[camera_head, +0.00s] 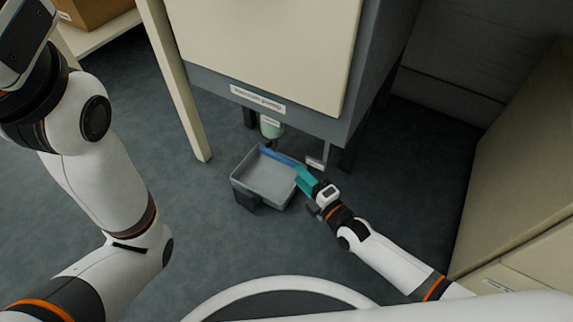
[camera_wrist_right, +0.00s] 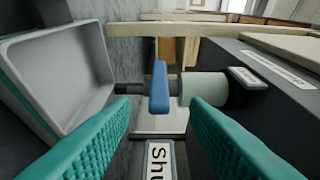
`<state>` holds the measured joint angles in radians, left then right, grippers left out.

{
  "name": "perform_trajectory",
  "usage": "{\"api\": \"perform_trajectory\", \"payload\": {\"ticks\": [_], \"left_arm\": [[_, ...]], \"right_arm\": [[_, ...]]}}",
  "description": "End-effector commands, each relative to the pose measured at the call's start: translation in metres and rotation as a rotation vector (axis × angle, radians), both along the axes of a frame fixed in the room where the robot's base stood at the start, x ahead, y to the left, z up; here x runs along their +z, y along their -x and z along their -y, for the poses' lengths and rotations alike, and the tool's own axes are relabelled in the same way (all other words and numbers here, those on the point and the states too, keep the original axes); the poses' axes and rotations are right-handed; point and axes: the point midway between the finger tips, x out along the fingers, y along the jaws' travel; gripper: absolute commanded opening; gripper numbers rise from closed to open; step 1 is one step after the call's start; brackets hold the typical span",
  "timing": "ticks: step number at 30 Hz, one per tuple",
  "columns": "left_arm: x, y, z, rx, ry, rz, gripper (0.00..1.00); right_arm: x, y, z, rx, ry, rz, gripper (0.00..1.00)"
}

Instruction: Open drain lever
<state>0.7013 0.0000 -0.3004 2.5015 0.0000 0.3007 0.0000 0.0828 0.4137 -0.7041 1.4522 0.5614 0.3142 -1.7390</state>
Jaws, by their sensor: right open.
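A blue drain lever (camera_head: 280,157) shows under the cabinet, over the tray's back edge in the head view. In the right wrist view the blue lever (camera_wrist_right: 160,86) is in the middle, beside a pale green cylinder (camera_wrist_right: 203,88) and a dark rod. The pale green part (camera_head: 270,128) shows below the cabinet in the head view. My right gripper (camera_head: 304,179) is open at the tray's right side. Its teal fingers (camera_wrist_right: 160,135) stand apart, with the lever ahead of the gap and nothing between them. Of my left arm only links show; its fingers are not visible.
A grey tray (camera_head: 236,182) stands below the lever; its wall (camera_wrist_right: 52,30) is at the left in the right wrist view. A label reading "Shu" (camera_wrist_right: 160,162) is close to the fingers. The cabinet (camera_head: 330,124) overhangs the lever. Beige boxes (camera_head: 525,170) stand at right.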

Motion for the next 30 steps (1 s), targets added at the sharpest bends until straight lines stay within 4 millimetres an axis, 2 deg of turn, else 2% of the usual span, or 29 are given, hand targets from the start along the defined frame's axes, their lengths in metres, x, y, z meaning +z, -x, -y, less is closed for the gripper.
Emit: {"api": "perform_trajectory", "payload": {"ticks": [1,3,10,15,23,24,30], "left_arm": [[-0.013,0.0,0.0,0.0,0.0,-0.001,0.0],[-0.021,0.0,0.0,0.0,0.0,-0.002,0.0],[-0.039,-0.001,0.0,0.0,0.0,-0.002,0.0],[-0.043,-0.001,0.0,0.0,0.0,-0.001,0.0],[-0.042,-0.001,0.0,0.0,0.0,-0.002,0.0],[-0.042,-0.001,0.0,0.0,0.0,-0.002,0.0],[-0.042,-0.001,0.0,0.0,0.0,-0.002,0.0]], "right_arm": [[-0.005,-0.01,-0.007,0.001,-0.002,0.003,0.42],[-0.005,-0.022,-0.014,0.001,-0.002,0.003,0.42],[-0.004,-0.052,-0.032,0.0,-0.001,0.0,0.42],[-0.002,-0.062,-0.038,0.0,0.0,-0.001,0.42],[-0.001,-0.063,-0.038,0.0,0.0,-0.002,0.42],[-0.001,-0.063,-0.038,0.0,0.0,-0.002,0.4],[-0.001,-0.063,-0.038,0.0,0.0,-0.002,0.07]]}}
